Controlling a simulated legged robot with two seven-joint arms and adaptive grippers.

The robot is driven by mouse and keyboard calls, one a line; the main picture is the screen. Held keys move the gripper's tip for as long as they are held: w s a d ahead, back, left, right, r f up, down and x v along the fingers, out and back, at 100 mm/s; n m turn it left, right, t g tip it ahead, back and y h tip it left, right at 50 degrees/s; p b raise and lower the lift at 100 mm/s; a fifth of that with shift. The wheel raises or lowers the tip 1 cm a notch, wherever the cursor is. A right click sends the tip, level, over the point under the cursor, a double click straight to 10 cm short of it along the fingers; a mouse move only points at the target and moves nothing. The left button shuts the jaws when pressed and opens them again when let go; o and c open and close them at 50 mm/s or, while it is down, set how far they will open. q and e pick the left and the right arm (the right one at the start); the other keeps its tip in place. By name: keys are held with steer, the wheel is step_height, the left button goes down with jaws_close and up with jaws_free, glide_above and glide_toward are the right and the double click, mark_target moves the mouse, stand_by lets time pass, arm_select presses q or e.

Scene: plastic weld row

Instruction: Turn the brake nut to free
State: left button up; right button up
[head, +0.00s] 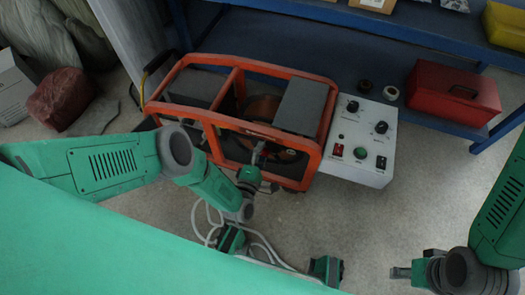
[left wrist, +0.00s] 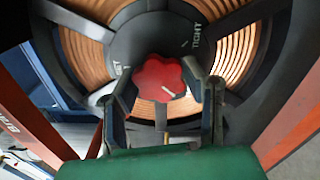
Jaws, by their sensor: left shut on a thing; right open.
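The brake nut (left wrist: 160,76) is a red lobed knob with a white mark, at the hub of a spool wound with copper-coloured wire (left wrist: 236,54). The word TIGHT stands on the dark hub to its upper right; lettering at its left is partly hidden. My left gripper (left wrist: 168,88) has a finger on either side of the nut and is shut on it. In the head view, my left gripper (head: 259,151) reaches into the orange frame (head: 236,126) at the spool; the nut is hidden there. My right gripper (head: 396,272) is open and empty over the floor at lower right.
A white control box (head: 361,145) with knobs and switches adjoins the frame's right side. A blue shelf (head: 290,40) stands behind, with a red toolbox (head: 452,95). Pale cables (head: 207,222) lie on the floor below the frame.

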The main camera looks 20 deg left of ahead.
arm_select(q)
steer(key=shift+a+f, duration=0.2)
steer(key=shift+a, duration=0.15)
steer(key=o, duration=1.2)
steer(key=shift+c, duration=0.2)
steer(key=shift+d, duration=0.1)
steer(key=shift+d, duration=0.1)
